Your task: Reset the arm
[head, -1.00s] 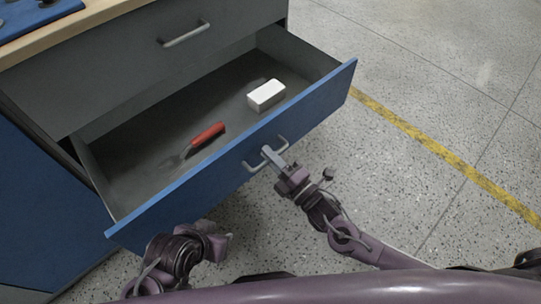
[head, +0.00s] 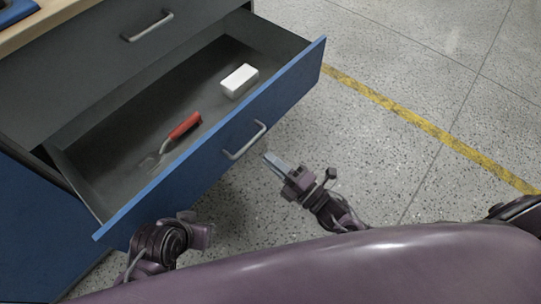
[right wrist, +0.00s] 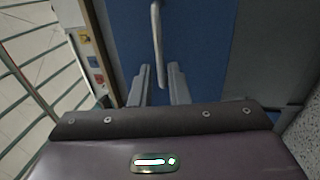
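The blue-fronted drawer (head: 215,160) of the cabinet stands open, and its grey handle (head: 245,141) is on its front. My right gripper (head: 268,158) is just off the handle, apart from it and empty. In the right wrist view, the two fingers of the right gripper (right wrist: 158,78) are spread with a gap between them, and the handle (right wrist: 157,45) shows beyond the tips. My left gripper (head: 203,234) is folded low in front of the drawer's near left corner; its fingers cannot be made out.
A red-handled tool (head: 184,126) and a white block (head: 239,80) lie in the open drawer. A closed upper drawer with a handle (head: 147,26) is above it, under a wooden worktop (head: 40,28). Speckled floor with a yellow line (head: 420,122) is free to the right.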

